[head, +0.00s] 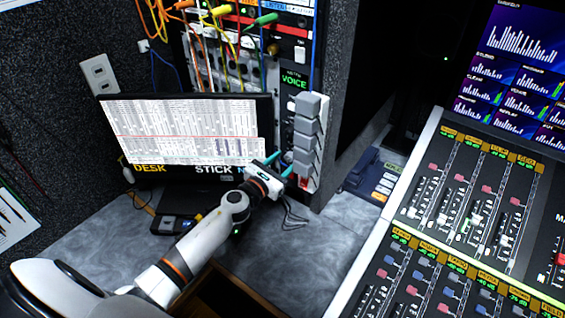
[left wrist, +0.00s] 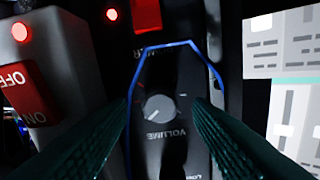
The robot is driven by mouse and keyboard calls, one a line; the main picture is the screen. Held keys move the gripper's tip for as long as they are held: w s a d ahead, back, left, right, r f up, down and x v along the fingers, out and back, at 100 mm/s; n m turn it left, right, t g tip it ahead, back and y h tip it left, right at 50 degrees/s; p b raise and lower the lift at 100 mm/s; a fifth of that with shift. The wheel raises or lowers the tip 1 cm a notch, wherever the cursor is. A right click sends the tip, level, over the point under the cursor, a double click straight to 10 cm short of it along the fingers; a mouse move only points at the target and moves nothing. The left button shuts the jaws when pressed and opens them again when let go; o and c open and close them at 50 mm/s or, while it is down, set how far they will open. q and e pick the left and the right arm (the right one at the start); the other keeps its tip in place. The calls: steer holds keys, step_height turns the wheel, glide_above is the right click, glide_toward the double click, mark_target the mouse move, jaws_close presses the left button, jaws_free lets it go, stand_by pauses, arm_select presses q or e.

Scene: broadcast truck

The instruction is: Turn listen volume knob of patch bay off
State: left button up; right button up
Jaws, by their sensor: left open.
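The patch bay (head: 222,68) stands in the dark rack at the back of the head view, with coloured cables plugged in. In the left wrist view a round grey volume knob (left wrist: 160,108) with a pointer line sits on a black panel, beside the label VOLUME. My left gripper (head: 282,165) is open, its teal fingers facing the rack's lower right part. In the left wrist view the fingers of my left gripper (left wrist: 161,104) lie on either side of the knob, with visible gaps. The knob cannot be made out in the head view. My right gripper is not in view.
Grey blocks (head: 305,130) stick out in a column right of the gripper; a red OFF/ON switch (left wrist: 31,95) is close in the wrist view. A monitor (head: 188,130) stands left, a mixing console (head: 470,200) right.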

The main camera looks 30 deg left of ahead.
arm_select(q)
steer(key=c, duration=1)
steer(key=shift+n, duration=0.3)
